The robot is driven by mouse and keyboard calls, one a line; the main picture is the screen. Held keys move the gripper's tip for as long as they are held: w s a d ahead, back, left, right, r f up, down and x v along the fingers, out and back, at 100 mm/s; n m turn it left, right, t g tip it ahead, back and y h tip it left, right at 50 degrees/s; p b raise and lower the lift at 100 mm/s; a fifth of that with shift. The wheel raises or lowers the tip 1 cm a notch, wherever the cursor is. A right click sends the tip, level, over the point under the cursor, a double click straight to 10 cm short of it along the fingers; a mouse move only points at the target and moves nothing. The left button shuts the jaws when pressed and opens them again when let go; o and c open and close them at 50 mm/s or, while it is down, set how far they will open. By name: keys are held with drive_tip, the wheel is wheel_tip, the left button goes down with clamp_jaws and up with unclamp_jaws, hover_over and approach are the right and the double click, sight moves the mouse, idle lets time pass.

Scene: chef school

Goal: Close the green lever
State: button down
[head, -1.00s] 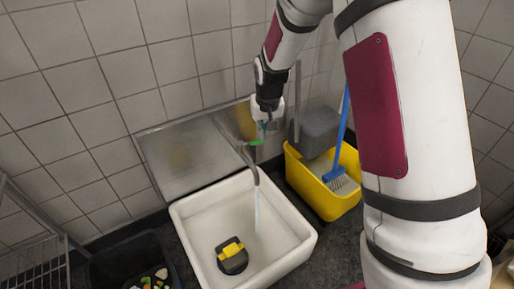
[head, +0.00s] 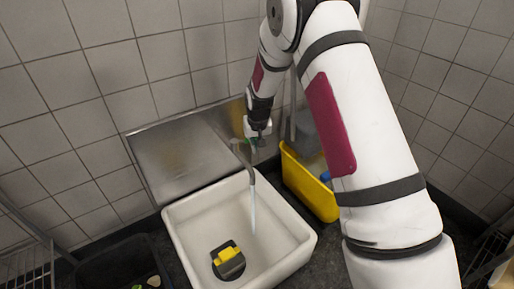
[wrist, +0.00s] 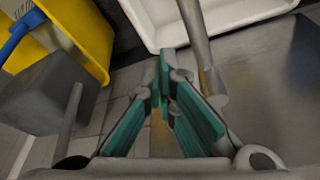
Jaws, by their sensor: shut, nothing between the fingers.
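The green lever sits on the tap (head: 251,172) at the back of the white sink. In the head view only a small green patch (head: 247,141) shows beside my gripper (head: 256,136), and my fingers partly cover it. I cannot tell whether they touch the lever. A thin stream of water falls from the spout into the sink. In the wrist view, my gripper (wrist: 165,58) is shut and empty, with teal finger pads. The grey tap pipe (wrist: 200,50) runs just right of the fingertips there. The lever cannot be told apart from the teal pads in that view.
The white sink (head: 178,232) holds a dark object with a yellow top (head: 228,257). A steel panel (head: 185,155) lies behind it. A yellow mop bucket (head: 309,190) stands close on the right. A dark bin (head: 118,270) is at lower left; tiled walls close off the back.

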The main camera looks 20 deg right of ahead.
drive_tip(key=shift+w+d+f, duration=0.1)
drive_tip(key=shift+w+f, duration=0.05)
drive_tip(key=shift+w, duration=0.6)
drive_tip(key=w+n, duration=0.1)
drive_tip(key=w+d+n, duration=0.1)
drive_tip(key=w+n+y+p, duration=0.1)
drive_tip(key=shift+w+d+n, duration=0.2)
drive_tip(key=shift+d+n, duration=0.05)
drive_tip(key=shift+n, duration=0.15)
drive_tip(key=shift+s, duration=0.1)
